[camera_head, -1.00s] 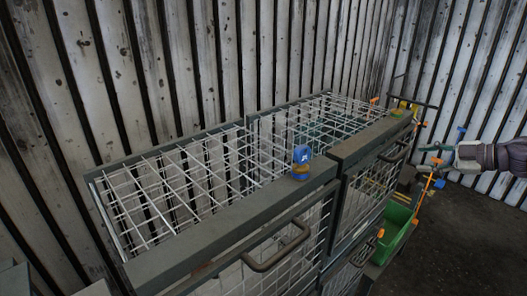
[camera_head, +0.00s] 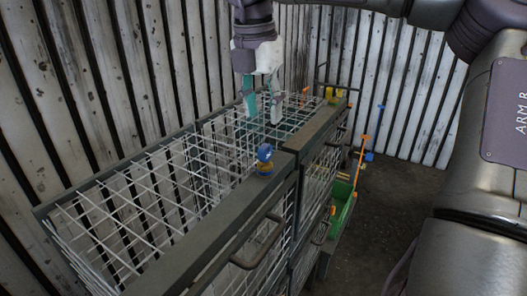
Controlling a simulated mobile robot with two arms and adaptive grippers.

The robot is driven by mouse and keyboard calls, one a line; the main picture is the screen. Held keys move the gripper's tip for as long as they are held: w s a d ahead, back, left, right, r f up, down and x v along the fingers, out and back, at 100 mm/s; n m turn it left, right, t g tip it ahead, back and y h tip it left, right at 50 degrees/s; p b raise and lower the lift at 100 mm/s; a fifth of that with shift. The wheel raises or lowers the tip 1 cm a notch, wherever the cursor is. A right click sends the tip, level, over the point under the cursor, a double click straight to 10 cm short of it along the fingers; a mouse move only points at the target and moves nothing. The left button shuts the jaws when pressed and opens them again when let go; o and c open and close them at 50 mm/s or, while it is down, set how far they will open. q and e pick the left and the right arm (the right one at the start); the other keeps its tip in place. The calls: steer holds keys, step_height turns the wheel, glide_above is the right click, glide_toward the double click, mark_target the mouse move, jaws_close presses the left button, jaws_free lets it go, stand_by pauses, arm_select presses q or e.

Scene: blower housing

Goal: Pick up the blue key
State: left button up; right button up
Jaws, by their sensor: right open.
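The blue key (camera_head: 265,152) is a small blue piece with a rounded head. It sits above a yellow and blue base (camera_head: 265,168) on the dark frame rail of a wire cage, near the middle of the head view. My right gripper (camera_head: 263,116) hangs down from above, over the wire mesh just behind the key. Its two fingers, one teal and one pale, are spread apart with nothing between them. The fingertips are higher in the picture than the key and do not touch it. My left gripper is not in view.
The wire mesh cage (camera_head: 130,207) has a dark rail (camera_head: 215,222) along its front and handles below. A green bin (camera_head: 342,205) and orange clamps stand at its right side. Corrugated walls close in behind. Dark floor (camera_head: 395,195) lies open at the right.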

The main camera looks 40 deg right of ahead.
mark_target(265, 145)
step_height(265, 145, down, 3)
steer(key=shift+w+r+p, duration=0.15)
steer(key=shift+p, duration=0.15)
steer(key=shift+f, duration=0.55)
steer(key=f+p, duration=0.3)
steer(key=f, duration=0.1)
steer(key=shift+d+f, duration=0.1)
steer(key=shift+d, duration=0.25)
steer(key=shift+d+f, duration=0.1)
steer(key=shift+f, duration=0.4)
steer(key=shift+c, duration=0.3)
steer(key=shift+r, duration=0.1)
steer(key=shift+c, duration=1.3)
jaws_close()
